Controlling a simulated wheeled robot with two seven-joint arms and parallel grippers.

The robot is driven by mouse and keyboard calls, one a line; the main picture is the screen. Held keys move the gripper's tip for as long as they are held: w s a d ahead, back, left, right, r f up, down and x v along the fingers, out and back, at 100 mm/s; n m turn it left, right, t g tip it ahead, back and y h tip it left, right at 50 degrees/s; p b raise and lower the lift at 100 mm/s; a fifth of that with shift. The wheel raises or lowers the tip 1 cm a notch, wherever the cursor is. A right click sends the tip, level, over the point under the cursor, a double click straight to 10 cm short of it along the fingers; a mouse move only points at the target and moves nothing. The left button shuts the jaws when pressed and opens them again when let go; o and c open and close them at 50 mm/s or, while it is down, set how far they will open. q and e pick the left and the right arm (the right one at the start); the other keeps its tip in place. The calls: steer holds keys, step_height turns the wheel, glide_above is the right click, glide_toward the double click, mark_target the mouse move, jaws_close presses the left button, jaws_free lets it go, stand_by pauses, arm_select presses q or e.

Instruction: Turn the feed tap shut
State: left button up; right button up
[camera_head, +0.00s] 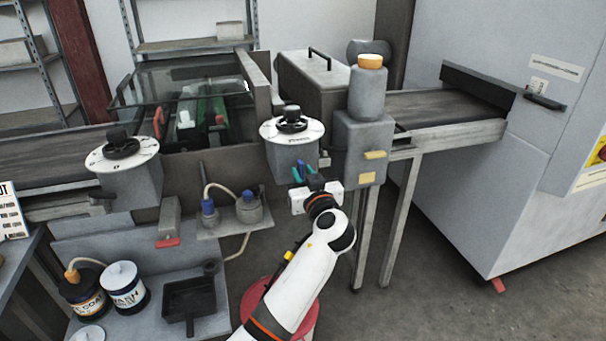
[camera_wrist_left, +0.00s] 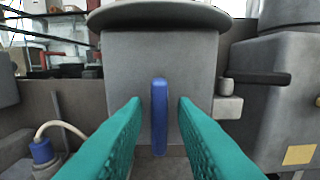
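The feed tap appears as a blue lever (camera_wrist_left: 160,112) standing upright on the front of a grey box (camera_wrist_left: 125,65) under a round dial (camera_head: 291,130). My left gripper (camera_head: 306,176) is in front of this box, its green fingers pointing at it. In the left wrist view, the open fingers (camera_wrist_left: 160,103) stand on either side of the lever, with a visible gap on both sides. The lever's lower end shows between them. My right gripper is in neither view.
A grey block with a yellow-capped cylinder (camera_head: 367,92) stands close to the right. A pump with a hose (camera_head: 249,208) sits on a shelf to the left. Lower left are two labelled pots (camera_head: 124,288) and a black tray (camera_head: 189,300). A red bin (camera_head: 304,318) is under my arm.

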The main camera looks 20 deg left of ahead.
arm_select(q)
jaws_close()
steer(key=shift+m, duration=0.4)
steer(key=m, duration=0.3)
steer(key=shift+w+m, duration=0.1)
steer(key=shift+m, duration=0.3)
steer(key=m+p, duration=0.1)
steer(key=m, duration=0.2)
steer(key=shift+d+m, duration=0.1)
steer(key=shift+m, duration=0.2)
steer(key=shift+w+d+f+m+p, duration=0.1)
steer(key=shift+m+p, duration=1.05)
steer(key=shift+m, duration=1.2)
steer(key=shift+f+m+p, duration=0.1)
steer(key=shift+m+p, duration=1.05)
steer(key=shift+m, duration=1.5)
